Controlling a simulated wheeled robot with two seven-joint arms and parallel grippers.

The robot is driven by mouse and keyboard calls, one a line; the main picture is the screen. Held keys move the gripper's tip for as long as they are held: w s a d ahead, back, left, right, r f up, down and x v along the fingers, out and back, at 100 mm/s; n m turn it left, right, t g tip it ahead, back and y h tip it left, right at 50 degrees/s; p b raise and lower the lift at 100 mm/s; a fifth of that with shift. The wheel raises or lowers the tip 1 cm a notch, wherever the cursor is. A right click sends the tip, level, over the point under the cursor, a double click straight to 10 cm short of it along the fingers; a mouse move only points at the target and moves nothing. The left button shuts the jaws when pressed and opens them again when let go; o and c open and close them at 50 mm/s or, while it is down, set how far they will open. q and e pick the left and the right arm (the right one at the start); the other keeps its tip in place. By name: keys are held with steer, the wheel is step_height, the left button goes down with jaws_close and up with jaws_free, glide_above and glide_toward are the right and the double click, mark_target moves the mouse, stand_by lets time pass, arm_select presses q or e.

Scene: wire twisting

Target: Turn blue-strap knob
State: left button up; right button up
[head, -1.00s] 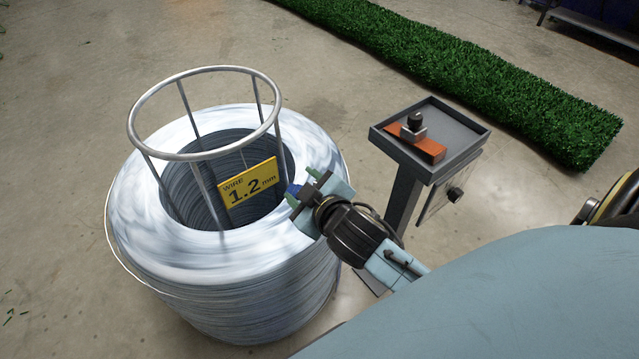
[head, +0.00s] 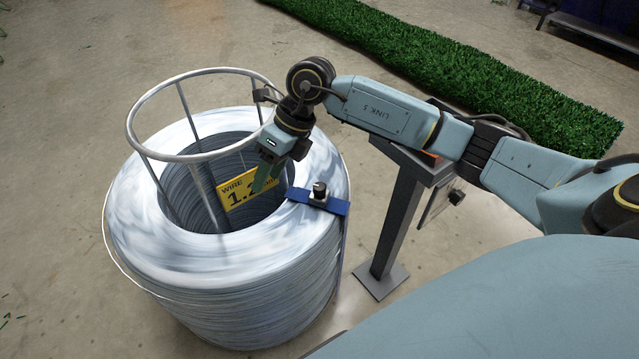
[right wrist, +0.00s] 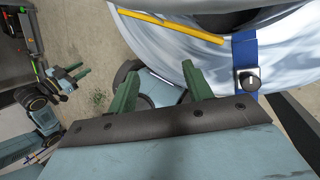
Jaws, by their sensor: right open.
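The blue strap (head: 335,206) lies over the right side of the wire coil's top and hangs down its outer side. Its black knob (head: 318,189) stands on the strap on a pale base. In the right wrist view the knob (right wrist: 249,81) shows a white mark, with the blue strap (right wrist: 245,48) behind it, right of my fingers. My right gripper (head: 268,180) is open and empty, pointing down over the coil's inner edge, left of the knob and apart from it. What looks like my left gripper (right wrist: 74,77) shows small at the left of the right wrist view; its opening is unclear.
The wire coil (head: 240,280) has a metal hoop frame (head: 134,128) rising from its core and a yellow label (head: 232,190), partly hidden by my gripper. A grey stand (head: 398,222) is at the right, its top mostly behind my right arm. Green turf lies behind.

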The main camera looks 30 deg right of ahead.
steer(key=w+d+r+m+h, duration=0.1)
steer(key=d+h, duration=0.5)
steer(key=d, duration=0.6)
steer(key=b, duration=0.2)
glide_above(320, 186)
steer(key=shift+g, duration=0.3)
step_height(320, 186, down, 6)
steer(key=shift+r, duration=0.15)
step_height(320, 186, down, 3)
steer(key=shift+a+r+b, duration=0.1)
steer(key=shift+b, duration=0.5)
step_height(320, 186, down, 4)
steer(key=shift+r+b, duration=0.1)
steer(key=shift+b, duration=0.6)
arm_select(q)
steer(key=w+d+r+t+h, duration=0.2)
steer(key=w+d+r+t, duration=0.3)
steer(key=w+r+t, duration=0.3)
steer(key=shift+w+d+r+m+h, duration=0.3)
steer(key=shift+w+r, duration=0.6)
steer(key=shift+r, duration=0.25)
arm_select(e)
steer(key=shift+f, duration=0.35)
arm_select(q)
steer(key=shift+a, duration=0.1)
arm_select(e)
steer(key=c, duration=1)
